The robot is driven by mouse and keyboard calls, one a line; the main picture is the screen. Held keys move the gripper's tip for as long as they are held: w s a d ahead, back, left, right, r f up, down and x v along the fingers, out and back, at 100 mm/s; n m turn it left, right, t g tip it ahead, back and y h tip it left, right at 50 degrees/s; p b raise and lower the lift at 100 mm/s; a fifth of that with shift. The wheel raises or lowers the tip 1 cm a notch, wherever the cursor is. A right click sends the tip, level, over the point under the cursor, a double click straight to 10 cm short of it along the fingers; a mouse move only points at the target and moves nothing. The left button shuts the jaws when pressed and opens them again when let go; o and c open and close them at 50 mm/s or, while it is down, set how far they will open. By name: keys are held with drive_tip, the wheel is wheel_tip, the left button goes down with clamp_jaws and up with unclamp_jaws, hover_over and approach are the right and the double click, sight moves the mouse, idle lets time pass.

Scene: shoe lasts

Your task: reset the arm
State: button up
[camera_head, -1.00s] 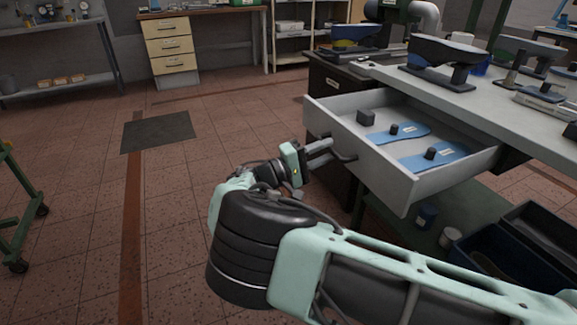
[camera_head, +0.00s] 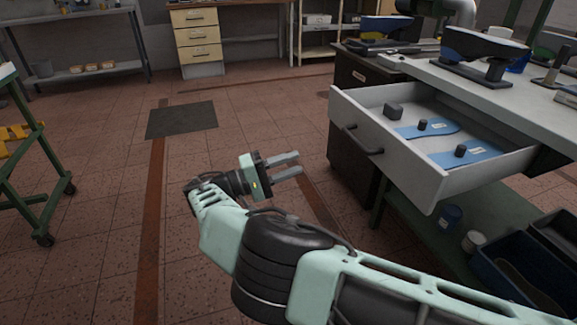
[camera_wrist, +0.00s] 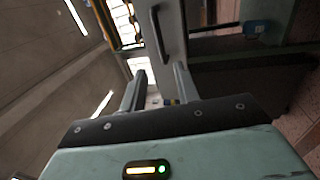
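My gripper (camera_head: 286,167) is open and empty in the head view, in the air left of the pulled-out drawer (camera_head: 383,157). Its two fingers are apart and point right, toward the drawer's dark handle (camera_head: 362,141), without touching it. The wrist view also shows the open gripper (camera_wrist: 158,82), with the drawer's handle (camera_wrist: 159,30) beyond the fingers. My arm stretches from the lower right of the head view, bent at its dark elbow joint.
The open drawer holds blue flat pieces (camera_head: 430,129) and a dark block (camera_head: 393,111). A grey workbench (camera_head: 480,90) with shoe lasts stands at right. Dark bins (camera_head: 520,275) sit below it. A green trolley (camera_head: 38,170) stands at left.

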drive_tip(key=s+d+g+y, duration=0.1)
drive_tip(key=d+g+y, duration=0.7)
drive_tip(key=d, duration=0.6)
drive_tip(key=s+d+r+n+t+y, duration=0.15)
drive_tip(key=s+r+y, duration=0.35)
drive_tip(key=s, duration=1.1)
drive_tip(key=s+r+n+y, duration=0.25)
drive_tip(key=s+y, duration=0.45)
drive_tip(key=s, duration=0.9)
wheel_tip(320, 180, up, 21)
drive_tip(key=p, duration=2)
drive_tip(key=shift+a+p, duration=0.2)
drive_tip(key=shift+p, duration=0.2)
drive_tip(key=shift+w+g, duration=0.1)
drive_tip(key=shift+g, duration=0.15)
